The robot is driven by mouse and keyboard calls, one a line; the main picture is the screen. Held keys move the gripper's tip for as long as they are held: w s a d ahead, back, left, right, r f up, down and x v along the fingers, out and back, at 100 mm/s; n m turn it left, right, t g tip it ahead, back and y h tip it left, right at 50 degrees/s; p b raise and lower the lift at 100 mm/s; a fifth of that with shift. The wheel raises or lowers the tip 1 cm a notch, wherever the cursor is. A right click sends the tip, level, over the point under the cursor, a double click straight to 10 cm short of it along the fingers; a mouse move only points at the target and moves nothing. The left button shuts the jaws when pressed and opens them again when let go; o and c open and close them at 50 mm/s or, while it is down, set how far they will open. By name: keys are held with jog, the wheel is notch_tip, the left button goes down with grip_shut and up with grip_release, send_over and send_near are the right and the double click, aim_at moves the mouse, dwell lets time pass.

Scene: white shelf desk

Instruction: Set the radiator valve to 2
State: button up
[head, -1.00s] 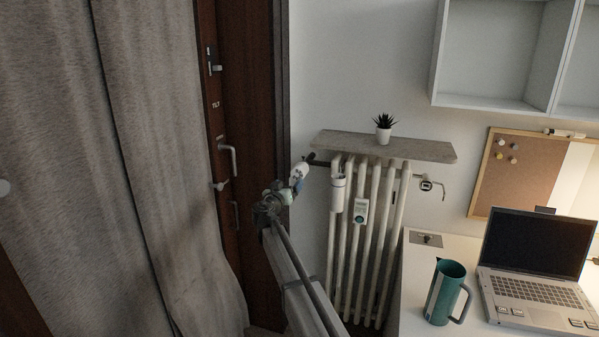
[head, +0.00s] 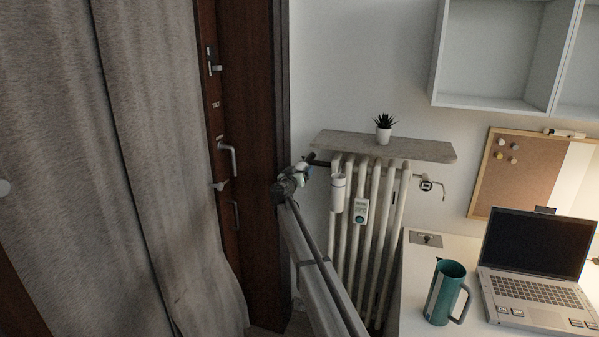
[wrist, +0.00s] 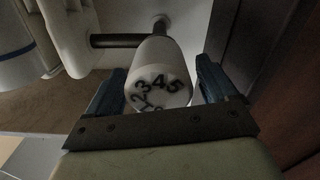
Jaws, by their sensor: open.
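The radiator valve is a white knob; in the wrist view its end face (wrist: 160,90) points toward me with black numerals. I read 3, 4 and 5 clearly along the top, with a 2 and a 1 at the lower left; the lowest marks are partly hidden. No pointer mark is clear. My gripper (wrist: 158,84) is open, with one blue-grey finger on each side of the knob. A gap shows at the right; at the left I cannot tell whether it touches. In the head view my gripper (head: 299,174) largely covers the valve, left of the radiator (head: 369,235).
A dark pipe (wrist: 115,41) joins the valve to the radiator. A shelf board (head: 385,146) with a potted plant (head: 384,128) sits above the radiator. A white cylinder (head: 338,190) and a small device (head: 360,211) hang on its front. The dark door frame (head: 250,130) is close at left.

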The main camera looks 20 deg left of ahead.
jog(key=shift+w, duration=0.4)
jog(key=shift+c, duration=0.5)
jog(key=c, duration=0.9)
jog(key=shift+o, duration=0.2)
